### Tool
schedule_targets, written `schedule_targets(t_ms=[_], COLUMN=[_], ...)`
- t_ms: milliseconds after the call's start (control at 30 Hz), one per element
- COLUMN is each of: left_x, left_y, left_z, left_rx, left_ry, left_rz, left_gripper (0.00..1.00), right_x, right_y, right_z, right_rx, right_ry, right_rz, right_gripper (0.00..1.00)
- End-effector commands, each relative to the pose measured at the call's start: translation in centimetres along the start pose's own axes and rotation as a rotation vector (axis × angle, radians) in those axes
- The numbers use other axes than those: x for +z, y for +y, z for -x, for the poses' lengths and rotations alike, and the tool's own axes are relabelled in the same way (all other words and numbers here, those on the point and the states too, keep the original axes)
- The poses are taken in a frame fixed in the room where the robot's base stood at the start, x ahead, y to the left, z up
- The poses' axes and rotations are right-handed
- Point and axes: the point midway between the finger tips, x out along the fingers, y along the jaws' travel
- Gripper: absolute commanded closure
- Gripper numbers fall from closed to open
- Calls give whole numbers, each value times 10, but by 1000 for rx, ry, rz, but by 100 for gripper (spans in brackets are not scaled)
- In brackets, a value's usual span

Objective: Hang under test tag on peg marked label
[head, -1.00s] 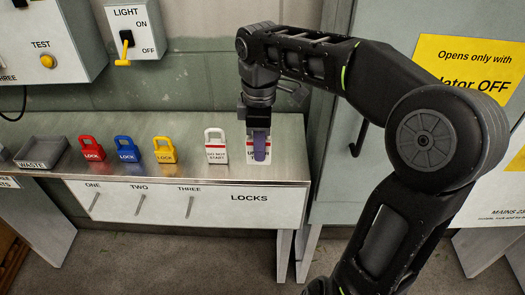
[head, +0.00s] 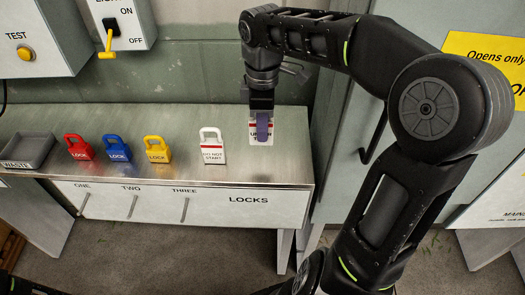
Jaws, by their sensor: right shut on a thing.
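My right gripper (head: 263,128) points down over the right end of the bench. It is shut on the white tag with red bands (head: 253,132), taken to be the under test tag. The purple-grey finger hides most of its printing. The tag hangs upright, a little above the bench top, with a faint shadow below it. A similar white tag reading DO NOT START (head: 212,148) stands on the bench to its left. No peg marked label is in view. My left gripper is not in view.
Red (head: 79,149), blue (head: 117,150) and yellow (head: 156,151) locks stand on the bench (head: 185,120). A grey WASTE tray (head: 28,150) is at its left end. A light switch box (head: 123,24) and a TEST button box (head: 30,45) hang above. A grey cabinet (head: 345,150) is close on the right.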

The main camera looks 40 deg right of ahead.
Motion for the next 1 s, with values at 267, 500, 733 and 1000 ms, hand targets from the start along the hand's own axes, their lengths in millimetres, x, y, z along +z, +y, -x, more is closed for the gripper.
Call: schedule_targets(t_ms=[267, 500, 733, 1000], left_x=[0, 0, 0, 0], left_y=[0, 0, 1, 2], left_z=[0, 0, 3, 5], left_rx=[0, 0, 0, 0], left_ry=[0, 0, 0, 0], left_rz=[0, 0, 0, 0], left_gripper=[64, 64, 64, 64], right_x=[0, 0, 0, 0], right_y=[0, 0, -1, 0], right_z=[-27, -29, -57, -73], right_rx=[1, 0, -4, 1], right_ry=[1, 1, 2, 1], right_rz=[1, 1, 0, 0], right_gripper=[100, 100, 100, 100])
